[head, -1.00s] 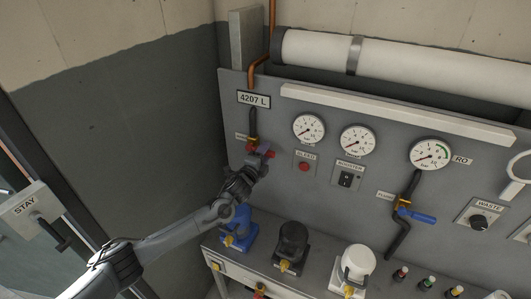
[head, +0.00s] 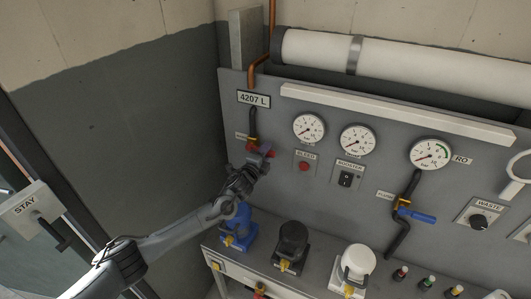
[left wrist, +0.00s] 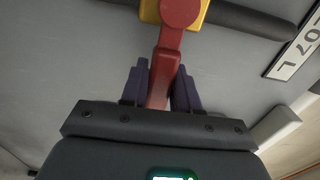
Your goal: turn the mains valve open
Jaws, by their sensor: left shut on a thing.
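The mains valve sits on the grey panel's left part, below the 4207 L plate (head: 254,98). In the left wrist view its yellow body (left wrist: 148,9) is on a dark pipe and its red handle (left wrist: 166,62) runs down between my fingers. In the head view the red handle (head: 268,154) shows just beyond my left gripper (head: 256,160). My left gripper, also in the left wrist view (left wrist: 161,88), is shut on the red handle, a finger on each side. The head view shows the handle lying roughly sideways, partly hidden by the gripper. My right gripper is in no view.
Right of the valve are a red bleed button (head: 304,167), a black booster switch (head: 346,180) and gauges (head: 309,128). A blue-handled valve (head: 417,215) is farther right. Blue (head: 237,224), black (head: 293,243) and white (head: 357,263) units stand on the bench below.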

